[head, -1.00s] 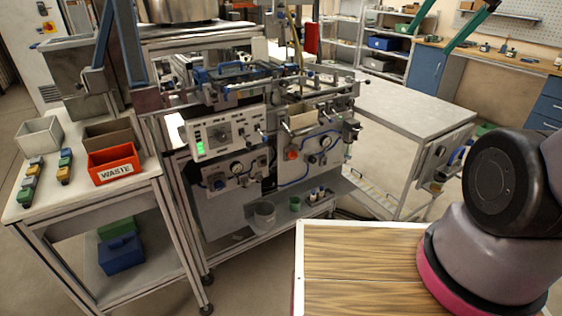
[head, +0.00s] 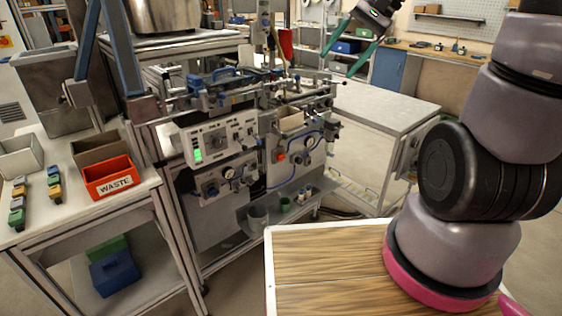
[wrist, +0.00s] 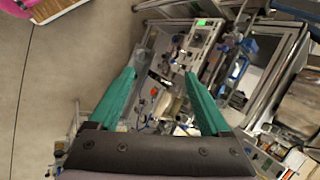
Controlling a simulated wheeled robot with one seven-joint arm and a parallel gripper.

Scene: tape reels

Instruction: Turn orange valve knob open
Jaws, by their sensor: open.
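The orange valve knob (head: 281,157) is a small round knob on the lower right front panel of the machine (head: 240,150).
Beside the knob are blue tubing and gauges (head: 310,142). A green-lit control panel (head: 215,137) is to their left. A side cart (head: 75,180) holds an orange WASTE bin (head: 108,178). A grey table (head: 375,103) stands right of the machine. A wooden top (head: 325,262) is in front.

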